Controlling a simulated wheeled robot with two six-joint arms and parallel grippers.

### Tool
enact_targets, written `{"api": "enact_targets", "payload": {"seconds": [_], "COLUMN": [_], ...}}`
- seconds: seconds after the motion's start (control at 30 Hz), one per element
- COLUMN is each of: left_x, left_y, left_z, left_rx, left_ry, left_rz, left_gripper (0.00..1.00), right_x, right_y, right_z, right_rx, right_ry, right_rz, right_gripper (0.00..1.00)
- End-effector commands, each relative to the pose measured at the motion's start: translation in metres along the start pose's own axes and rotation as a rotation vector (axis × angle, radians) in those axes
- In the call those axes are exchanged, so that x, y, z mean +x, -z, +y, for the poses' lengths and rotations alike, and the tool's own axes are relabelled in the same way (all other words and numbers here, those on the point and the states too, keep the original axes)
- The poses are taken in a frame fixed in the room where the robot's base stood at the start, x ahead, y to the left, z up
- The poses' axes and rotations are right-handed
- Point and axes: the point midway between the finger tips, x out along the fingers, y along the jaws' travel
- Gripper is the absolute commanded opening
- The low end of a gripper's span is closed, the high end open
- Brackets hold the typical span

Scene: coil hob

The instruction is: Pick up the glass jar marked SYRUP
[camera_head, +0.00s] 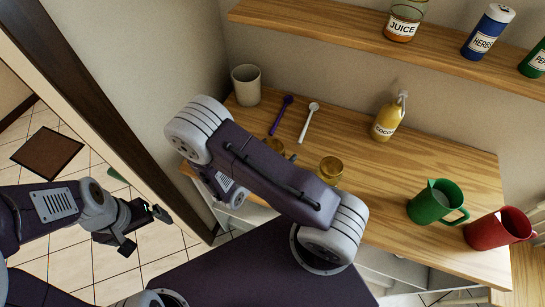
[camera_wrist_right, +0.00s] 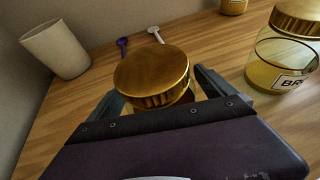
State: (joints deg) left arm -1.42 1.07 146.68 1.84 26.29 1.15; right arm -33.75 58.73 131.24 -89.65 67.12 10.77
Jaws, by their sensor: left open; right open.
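No label reading SYRUP can be read in either view. In the right wrist view a jar with a gold lid (camera_wrist_right: 153,73) stands between the fingers of my right gripper (camera_wrist_right: 158,92); its label is hidden. The fingers are open, one on each side of it; I cannot tell whether they touch it. A second gold-lidded glass jar (camera_wrist_right: 284,62), with yellow contents and a label starting "BR", stands to the right. In the head view my right arm partly covers one gold lid (camera_head: 273,147), and another jar (camera_head: 329,169) stands beside the arm. My left gripper (camera_head: 145,229) is open and empty, away from the counter.
On the wooden counter (camera_head: 440,165) are a beige cup (camera_head: 246,86), a purple spoon (camera_head: 280,115), a white spoon (camera_head: 308,122), a yellow bottle (camera_head: 388,120), a green mug (camera_head: 431,203) and a red mug (camera_head: 497,230). A shelf (camera_head: 330,28) above holds containers.

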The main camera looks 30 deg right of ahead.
Motion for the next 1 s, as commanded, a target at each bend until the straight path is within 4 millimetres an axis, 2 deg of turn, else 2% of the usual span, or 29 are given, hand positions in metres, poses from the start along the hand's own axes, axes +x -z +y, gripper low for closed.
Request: {"api": "enact_targets", "payload": {"seconds": [0.23, 0.27, 0.5, 0.6, 0.87, 1.0], "left_x": [0.000, 0.000, 0.000, 0.000, -0.001, -0.001], "left_y": [0.000, 0.000, 0.000, 0.000, 0.000, 0.000], "left_z": [0.000, 0.000, 0.000, 0.000, 0.000, 0.000], "left_rx": [0.000, 0.000, 0.000, 0.000, 0.000, 0.000], "left_ry": [0.000, 0.000, 0.000, 0.000, 0.000, 0.000], "left_rz": [0.000, 0.000, 0.000, 0.000, 0.000, 0.000], "left_gripper": [1.00, 1.00, 1.00, 1.00, 1.00, 1.00], "right_x": [0.006, 0.006, 0.005, 0.005, 0.004, -0.001], "right_y": [0.001, 0.001, 0.001, 0.000, -0.002, -0.016], "right_z": [0.000, 0.000, 0.000, 0.000, 0.000, 0.001], "right_rx": [0.000, 0.000, 0.000, 0.000, 0.002, 0.005], "right_ry": [-0.001, -0.001, -0.001, -0.001, -0.001, -0.003], "right_rz": [0.001, 0.001, 0.000, 0.000, -0.001, -0.001], "right_gripper": [0.94, 0.92, 0.25, 0.00, 0.00, 0.00]}}
